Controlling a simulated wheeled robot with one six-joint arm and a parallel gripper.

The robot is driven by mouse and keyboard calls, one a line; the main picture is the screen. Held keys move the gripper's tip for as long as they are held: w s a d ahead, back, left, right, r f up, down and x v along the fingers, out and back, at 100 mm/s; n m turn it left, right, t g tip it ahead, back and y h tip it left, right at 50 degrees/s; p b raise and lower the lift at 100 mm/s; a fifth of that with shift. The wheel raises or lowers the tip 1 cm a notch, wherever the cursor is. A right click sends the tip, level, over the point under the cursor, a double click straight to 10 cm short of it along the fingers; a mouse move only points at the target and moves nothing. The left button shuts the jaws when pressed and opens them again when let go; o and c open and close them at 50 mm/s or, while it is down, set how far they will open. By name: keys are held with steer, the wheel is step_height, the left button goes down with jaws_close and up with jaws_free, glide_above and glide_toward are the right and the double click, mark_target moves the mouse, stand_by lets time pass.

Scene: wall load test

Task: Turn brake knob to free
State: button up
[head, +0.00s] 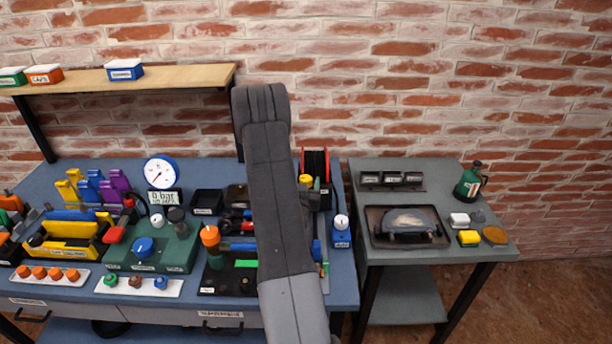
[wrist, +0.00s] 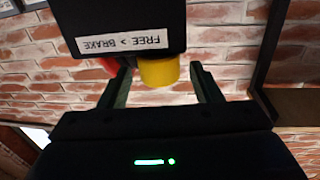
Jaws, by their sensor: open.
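The yellow brake knob (wrist: 158,72) shows in the wrist view under a dark block (wrist: 130,25). The block bears an upside-down label (wrist: 122,40) reading FREE and BRAKE with an arrow mark. My gripper (wrist: 163,82) is open and empty. One finger is on each side of the knob in the picture, with visible gaps. I cannot tell how deep the knob sits between them. In the head view a yellow knob (head: 305,179) sits beside the red reel (head: 316,165), just right of my arm. My gripper is hidden there behind my arm.
The blue bench (head: 345,275) is crowded with a gauge (head: 161,172), a green box with a blue knob (head: 143,247) and an orange-capped part (head: 210,236). A wooden shelf (head: 180,79) is above left. A grey side table (head: 385,258) stands right. Brick wall is behind.

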steer(key=shift+w+d, duration=0.15)
steer(key=shift+w, duration=0.75)
steer(key=shift+c, duration=0.2)
steer(key=c, duration=0.9)
steer(key=shift+c, duration=0.2)
